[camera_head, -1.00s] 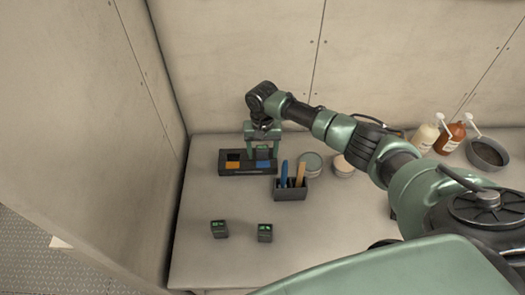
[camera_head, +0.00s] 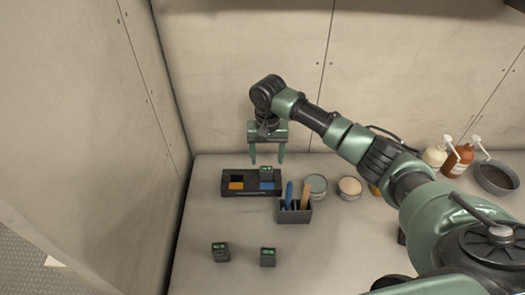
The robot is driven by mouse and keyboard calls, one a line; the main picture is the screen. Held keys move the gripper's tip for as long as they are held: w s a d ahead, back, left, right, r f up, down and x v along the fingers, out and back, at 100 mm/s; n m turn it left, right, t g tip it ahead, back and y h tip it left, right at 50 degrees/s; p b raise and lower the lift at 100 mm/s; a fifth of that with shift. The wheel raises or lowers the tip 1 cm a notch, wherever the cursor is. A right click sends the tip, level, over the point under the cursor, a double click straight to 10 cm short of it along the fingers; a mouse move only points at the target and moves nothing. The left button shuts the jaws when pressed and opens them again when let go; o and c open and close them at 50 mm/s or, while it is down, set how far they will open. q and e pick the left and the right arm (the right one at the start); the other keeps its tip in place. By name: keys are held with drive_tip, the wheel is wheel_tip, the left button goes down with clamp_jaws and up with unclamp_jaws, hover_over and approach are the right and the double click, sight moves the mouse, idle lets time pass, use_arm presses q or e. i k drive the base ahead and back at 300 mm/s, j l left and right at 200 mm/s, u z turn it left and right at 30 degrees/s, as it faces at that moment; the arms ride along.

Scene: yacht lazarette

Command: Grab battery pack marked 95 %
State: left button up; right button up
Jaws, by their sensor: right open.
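Two small dark battery packs with green displays stand on the counter, a left one (camera_head: 221,252) and a right one (camera_head: 268,257). A third battery pack (camera_head: 266,173) with a green top sits in the right slot of a black dock (camera_head: 250,192), by the blue patch. The dock's left slot, by the orange patch, looks empty. The display figures are too small to read for certain. My right gripper (camera_head: 267,161) is open and empty, fingers pointing down, above and behind the dock's right slot. My left gripper is not in view.
A dark holder (camera_head: 294,213) with a blue and a tan-handled tool stands right of the dock. Two round tins (camera_head: 316,186), pump bottles (camera_head: 459,160) and a dark bowl (camera_head: 496,178) are further right. The counter around the two front packs is clear.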

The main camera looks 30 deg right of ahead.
sight(220, 251)
drive_tip(key=k+j, duration=0.25)
drive_tip(key=j, duration=0.2)
drive_tip(key=k+j, duration=0.3)
drive_tip(key=j, duration=0.15)
drive_tip(key=k+j, duration=0.25)
drive_tip(key=j, duration=0.2)
drive_tip(key=k+j, duration=0.25)
drive_tip(key=j, duration=0.2)
drive_tip(key=k+j, duration=0.25)
drive_tip(key=j, duration=0.2)
